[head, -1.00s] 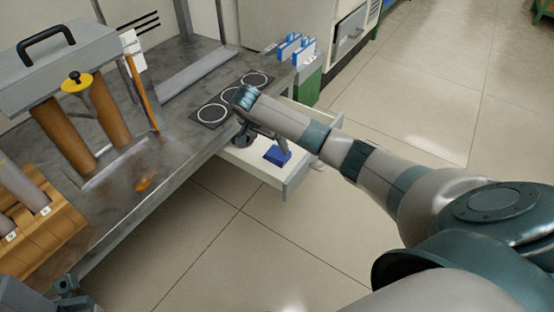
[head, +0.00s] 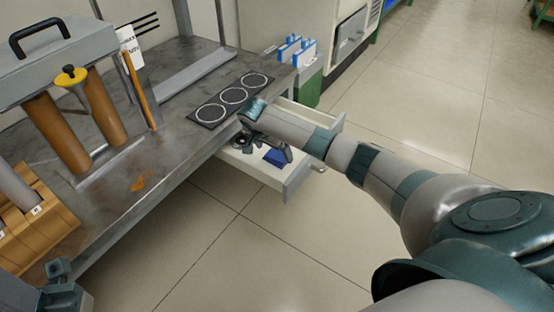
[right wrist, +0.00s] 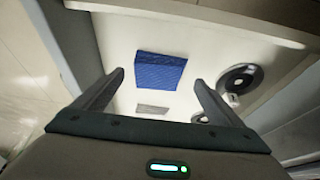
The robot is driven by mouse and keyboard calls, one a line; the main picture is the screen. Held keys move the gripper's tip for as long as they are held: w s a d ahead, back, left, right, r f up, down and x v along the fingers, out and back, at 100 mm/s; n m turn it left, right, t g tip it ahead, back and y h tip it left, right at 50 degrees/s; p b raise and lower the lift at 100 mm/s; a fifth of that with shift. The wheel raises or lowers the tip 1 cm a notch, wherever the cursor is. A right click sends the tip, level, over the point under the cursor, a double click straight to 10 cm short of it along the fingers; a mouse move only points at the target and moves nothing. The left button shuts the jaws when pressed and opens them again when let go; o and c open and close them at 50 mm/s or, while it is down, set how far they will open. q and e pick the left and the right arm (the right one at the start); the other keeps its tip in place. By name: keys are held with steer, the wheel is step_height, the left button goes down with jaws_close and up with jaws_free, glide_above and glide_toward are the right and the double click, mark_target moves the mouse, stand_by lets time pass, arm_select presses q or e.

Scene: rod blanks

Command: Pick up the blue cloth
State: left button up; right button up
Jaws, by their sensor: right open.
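The blue cloth (head: 275,157) is a small folded square lying in the open white drawer (head: 292,190) below the bench. In the right wrist view the cloth (right wrist: 160,72) lies flat, ahead of and roughly between my fingers. My right gripper (right wrist: 159,80) is open and empty, apart from the cloth. In the head view the right gripper (head: 284,148) is over the drawer and partly covers the cloth; its fingertips are hard to make out.
A black ring-shaped object (right wrist: 238,78) lies in the drawer right of the cloth in the right wrist view, and a small grey card (right wrist: 152,109) lies nearby. The bench top (head: 175,150) carries a black mat with circles (head: 232,97). Open floor lies right of the drawer.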

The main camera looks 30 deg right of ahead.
mark_target(277, 156)
steer(key=shift+b+x, duration=0.6)
steer(key=shift+x, duration=0.85)
steer(key=shift+s, duration=0.1)
steer(key=c, duration=1.1)
